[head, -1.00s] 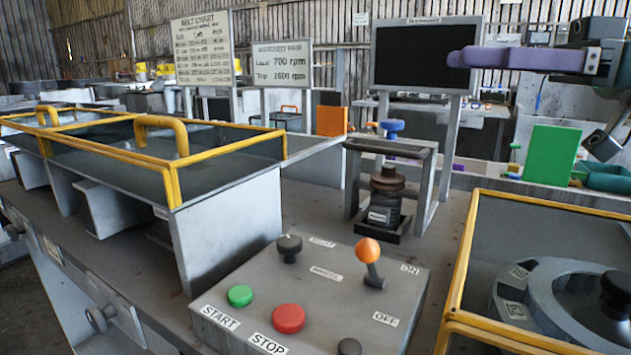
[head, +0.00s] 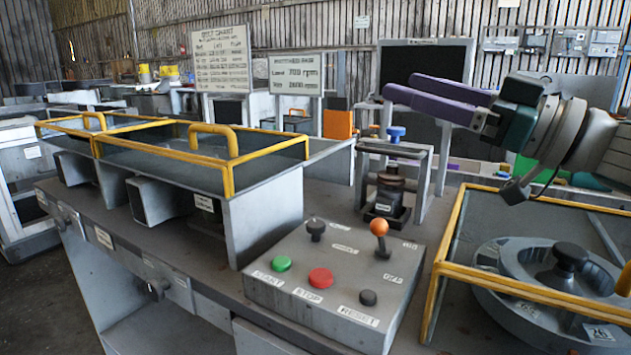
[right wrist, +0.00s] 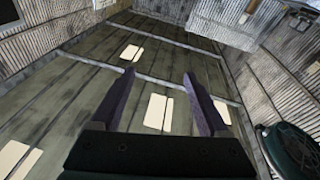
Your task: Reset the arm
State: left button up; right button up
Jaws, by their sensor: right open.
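My right gripper (head: 412,102) reaches in from the right in the head view, raised above the bench in front of the dark screen. Its two purple fingers are apart with nothing between them. In the right wrist view the open gripper (right wrist: 158,90) points up toward the roof. A grey control box (head: 275,300) stands below and to the left of the gripper. It carries a green START button (head: 281,264), a red STOP button (head: 320,278), a dark RESET button (head: 368,297), a black knob (head: 316,229) and an orange-topped lever (head: 380,238). My left gripper is not in view.
A yellow-framed guard (head: 228,178) covers the left of the bench. Another yellow-framed enclosure (head: 455,240) at the right surrounds a round grey housing (head: 500,285). A metal frame with a blue knob (head: 396,134) stands behind the control box. Space above the box is clear.

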jog(key=s+d+f+m+h+p, duration=0.1)
jog(key=s+f+m+h+p, duration=0.1)
jog(key=s+f+m+h, duration=0.1)
jog(key=s+d+f+m+t+h+p, duration=0.1)
jog(key=s+d+f+m+h+p, duration=0.1)
jog(key=m+h, duration=0.3)
jog(key=s+d+f+m+h+p, duration=0.2)
jog(key=s+f+m+h+p, duration=0.1)
jog(key=s+f+h, duration=0.2)
jog(key=shift+d+m+t+h, duration=0.25)
jog(key=shift+m+t+h, duration=0.15)
jog(key=shift+h, duration=1)
jog(key=s+f+n+g+p, duration=0.15)
jog(key=s+g, duration=0.35)
jog(key=s, duration=0.7)
jog(key=s+f+g+p, duration=0.25)
jog(key=s+g, duration=0.25)
jog(key=s, duration=0.7)
notch_tip(320, 180, up, 38)
jog(key=s+p, duration=0.1)
jog(key=p, duration=3.6)
jog(key=shift+s+d+r+p, duration=0.15)
jog(key=shift+d+p, duration=0.15)
jog(key=shift+p, duration=0.1)
